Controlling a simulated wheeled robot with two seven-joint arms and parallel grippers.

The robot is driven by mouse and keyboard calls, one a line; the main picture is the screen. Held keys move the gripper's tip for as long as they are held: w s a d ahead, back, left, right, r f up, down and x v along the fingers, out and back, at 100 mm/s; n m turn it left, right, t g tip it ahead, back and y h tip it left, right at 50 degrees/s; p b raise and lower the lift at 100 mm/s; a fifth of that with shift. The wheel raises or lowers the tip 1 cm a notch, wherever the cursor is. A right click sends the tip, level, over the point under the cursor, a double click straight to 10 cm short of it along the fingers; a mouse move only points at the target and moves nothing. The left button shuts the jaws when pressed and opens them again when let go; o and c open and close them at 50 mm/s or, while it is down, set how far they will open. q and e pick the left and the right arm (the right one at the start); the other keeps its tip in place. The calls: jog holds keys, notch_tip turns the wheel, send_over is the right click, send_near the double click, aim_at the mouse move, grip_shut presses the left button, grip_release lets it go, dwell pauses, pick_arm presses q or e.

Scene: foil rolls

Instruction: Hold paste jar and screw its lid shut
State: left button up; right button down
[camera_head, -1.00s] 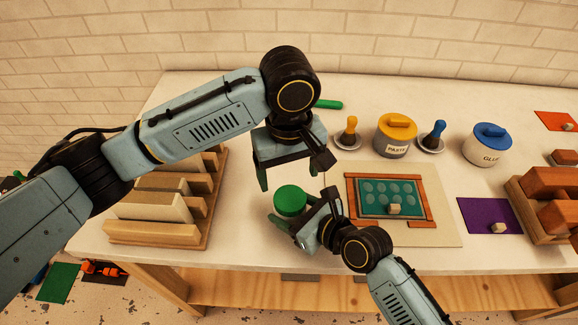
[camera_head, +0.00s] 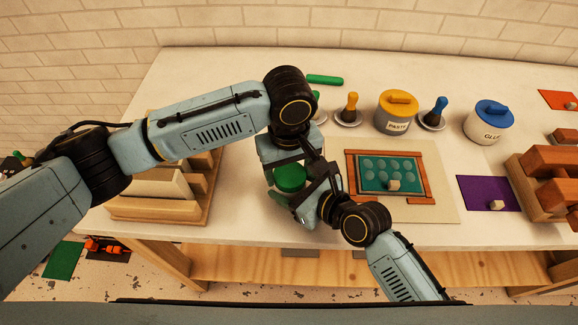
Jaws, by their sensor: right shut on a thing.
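A small round jar with a green lid (camera_head: 291,178) is in my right gripper (camera_head: 292,200), which is shut on it from the lower right. Most of its body is hidden by the gripper, and no label on it can be read. My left gripper (camera_head: 292,172) points down over the green lid. Its jaws look spread, with one green-tipped finger at the lid's left side; the other finger is partly hidden. I cannot tell whether it touches the lid.
A wooden rack (camera_head: 160,208) is left of the grippers. A framed green board (camera_head: 391,175) lies to the right. Wooden blocks (camera_head: 548,185) stand far right.

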pick_arm(q)
jog(key=c, duration=0.6)
pick_arm(e)
jog(key=shift+d, duration=0.1)
pick_arm(q)
jog(key=o, duration=1.2)
notch_tip(320, 180, up, 12)
pick_arm(e)
jog(key=shift+c, duration=1.3)
grip_release()
